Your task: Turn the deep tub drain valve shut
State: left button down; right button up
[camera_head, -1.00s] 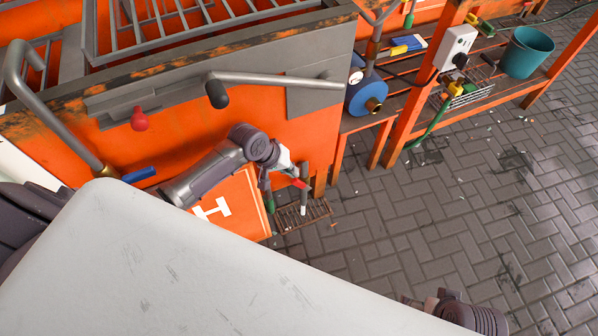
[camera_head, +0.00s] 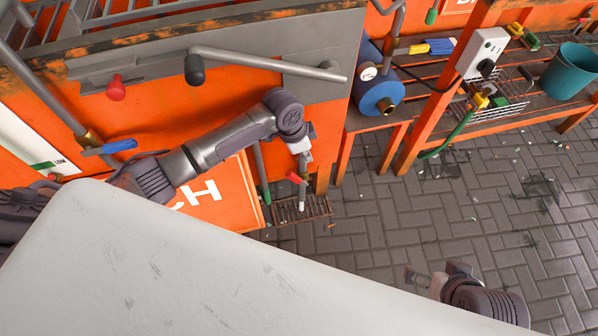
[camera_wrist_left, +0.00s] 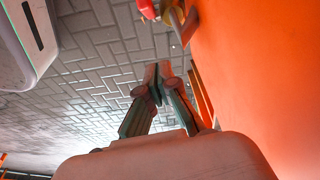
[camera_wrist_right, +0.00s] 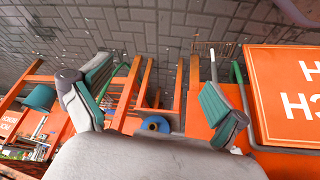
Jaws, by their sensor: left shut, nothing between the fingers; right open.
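A small red-handled valve (camera_head: 295,178) sits low by the orange tub's side, above a floor grate, in the head view. A green-handled pipe (camera_head: 264,194) stands just left of it. I cannot tell from labels which is the deep tub drain valve. My left gripper (camera_head: 303,160) reaches down at the red handle; its fingers are mostly hidden there. In the left wrist view it is shut and empty (camera_wrist_left: 157,85), with the red handle (camera_wrist_left: 149,8) and brass fitting beyond the tips, apart from them. My right gripper (camera_head: 436,277) is open and empty, well to the right.
A floor grate (camera_head: 300,209) lies below the valves. An orange lettered panel (camera_head: 222,198) is left of them. A blue pump (camera_head: 378,92) sits on the shelf to the right, with a teal bucket (camera_head: 568,72) farther off. Paved floor is open at right.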

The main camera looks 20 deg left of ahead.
aim_at(290, 174)
pick_arm(q)
jog(key=shift+s+a+f+b, duration=0.25)
jog(key=shift+f+b, duration=0.3)
jog(key=shift+f, duration=0.75)
jog(key=shift+s+a+f+b, duration=0.1)
jog(key=shift+a+f+b, duration=0.3)
jog(key=shift+f, duration=0.95)
jog(key=shift+s+a+f+b, duration=0.1)
jog(key=shift+s+f+b, duration=0.1)
jog(key=shift+f+b, duration=0.8)
jog(key=shift+f+p, duration=0.3)
pick_arm(e)
jog(key=w+a+r+t+y, duration=0.2)
jog(key=w+a+r+t, duration=0.2)
jog(key=w+r+t, duration=0.5)
jog(key=w+r, duration=0.1)
jog(key=w, duration=0.2)
jog(key=shift+a+n+y, duration=0.3)
jog(key=shift+a, duration=0.05)
jog(key=shift+w, duration=0.1)
